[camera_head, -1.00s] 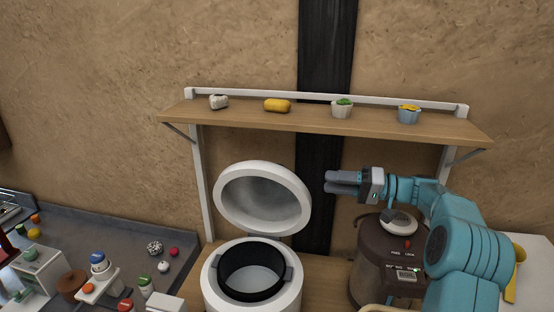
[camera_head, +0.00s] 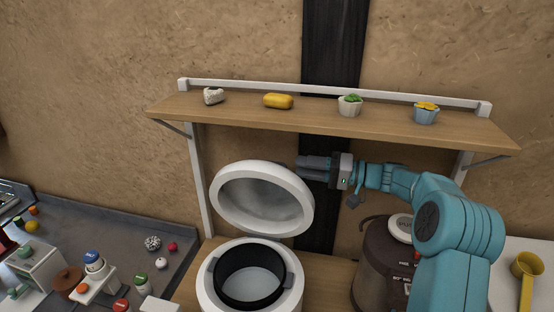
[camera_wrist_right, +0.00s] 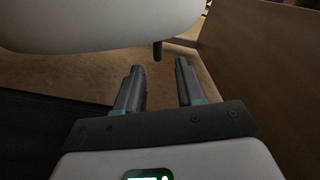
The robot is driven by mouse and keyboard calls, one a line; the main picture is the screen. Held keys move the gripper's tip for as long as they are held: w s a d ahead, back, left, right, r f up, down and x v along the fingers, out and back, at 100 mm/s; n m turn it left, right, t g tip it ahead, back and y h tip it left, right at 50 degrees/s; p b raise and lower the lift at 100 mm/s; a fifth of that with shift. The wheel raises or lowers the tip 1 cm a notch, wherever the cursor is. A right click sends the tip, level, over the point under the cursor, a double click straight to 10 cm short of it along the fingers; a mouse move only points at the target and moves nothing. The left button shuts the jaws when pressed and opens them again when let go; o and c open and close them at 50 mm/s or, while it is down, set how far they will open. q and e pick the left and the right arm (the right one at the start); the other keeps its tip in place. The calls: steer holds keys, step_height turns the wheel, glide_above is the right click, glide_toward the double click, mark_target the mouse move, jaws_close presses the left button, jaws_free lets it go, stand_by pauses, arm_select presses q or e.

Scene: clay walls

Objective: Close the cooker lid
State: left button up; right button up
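The white cooker (camera_head: 208,288) stands on the wooden surface below the shelf, its dark inner pot (camera_head: 249,276) exposed. Its round white lid (camera_head: 262,196) stands raised and tilted back, with its grey inside facing me. My right gripper (camera_head: 299,166) is beside the lid's upper right edge, with its fingers pointing left. In the right wrist view, the gripper (camera_wrist_right: 159,67) has its two fingers apart with nothing between them. The lid's pale underside or rim (camera_wrist_right: 105,22) fills the top of that view, beyond the fingertips. I cannot tell whether they touch. My left gripper is out of view.
A wooden shelf (camera_head: 330,122) with several small items runs just above the lid and my right arm. A dark brown appliance (camera_head: 378,262) stands right of the cooker. A grey counter (camera_head: 110,233) with small objects lies at left. A yellow scoop (camera_head: 527,270) lies at far right.

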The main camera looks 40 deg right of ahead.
mark_target(277, 164)
steer(key=p+x, duration=0.1)
steer(key=x, duration=0.6)
steer(key=shift+w+a, duration=0.2)
steer(key=shift+w, duration=0.1)
steer(key=shift+w+d+f, duration=0.1)
steer(key=shift+d+f, duration=0.1)
steer(key=shift+d, duration=0.05)
steer(key=shift+a+r, duration=0.1)
steer(key=shift+a, duration=0.1)
jaws_close()
